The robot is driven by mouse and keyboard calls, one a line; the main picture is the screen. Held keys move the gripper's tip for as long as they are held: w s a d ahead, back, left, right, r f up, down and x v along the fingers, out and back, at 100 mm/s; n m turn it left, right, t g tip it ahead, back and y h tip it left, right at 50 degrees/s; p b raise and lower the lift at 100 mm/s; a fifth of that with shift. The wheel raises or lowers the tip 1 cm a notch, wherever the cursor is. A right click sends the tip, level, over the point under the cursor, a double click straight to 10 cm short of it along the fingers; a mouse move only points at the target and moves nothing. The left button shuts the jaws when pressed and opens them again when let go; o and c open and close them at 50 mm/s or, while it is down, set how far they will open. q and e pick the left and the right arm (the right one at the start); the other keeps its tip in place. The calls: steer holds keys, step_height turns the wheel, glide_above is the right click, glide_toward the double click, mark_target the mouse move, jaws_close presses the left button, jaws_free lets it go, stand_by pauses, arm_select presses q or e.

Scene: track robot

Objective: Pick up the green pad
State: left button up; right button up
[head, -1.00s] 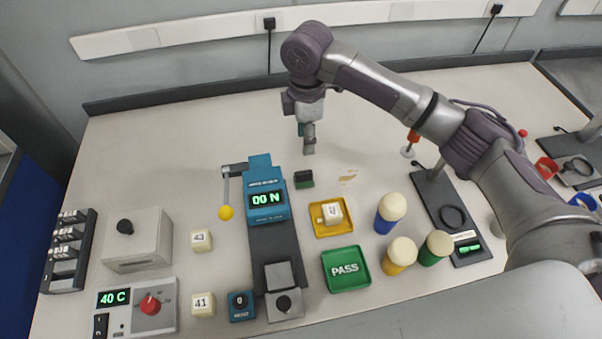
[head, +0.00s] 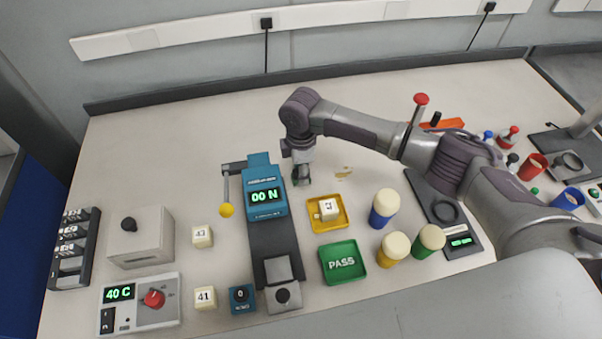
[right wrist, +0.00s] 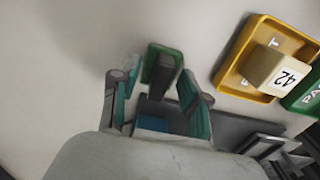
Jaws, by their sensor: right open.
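The green pad (right wrist: 150,57) is a small green block with a black upright part. In the right wrist view it shows between and just beyond the two fingertips of my right gripper (right wrist: 157,75). The gripper is open, with a finger on either side of the pad and gaps still showing. In the head view my right gripper (head: 301,176) points down over the pad's spot, right of the blue force tester, and largely hides the pad. My left gripper is not in view.
The blue tester (head: 265,190) stands close to the left. A yellow tray (head: 341,224) with a cube marked 42 and a green PASS tray (head: 343,275) lie in front to the right. Capped bottles (head: 384,217) stand further right. The bench behind is clear.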

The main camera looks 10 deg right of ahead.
jaws_close()
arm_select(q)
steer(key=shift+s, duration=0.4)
arm_select(e)
steer(key=shift+r, duration=0.1)
steer(key=shift+r, duration=0.5)
step_height(320, 180, up, 3)
steer(key=shift+w+f+b, duration=0.1)
steer(key=shift+b, duration=0.45)
arm_select(q)
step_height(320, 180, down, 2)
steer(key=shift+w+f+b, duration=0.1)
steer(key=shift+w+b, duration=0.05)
steer(key=shift+b, duration=0.3)
arm_select(e)
steer(key=s+d+r, duration=0.5)
steer(key=s+r, duration=0.2)
steer(key=s, duration=0.3)
steer(key=shift+s+d, duration=0.25)
steer(key=shift+d, duration=0.1)
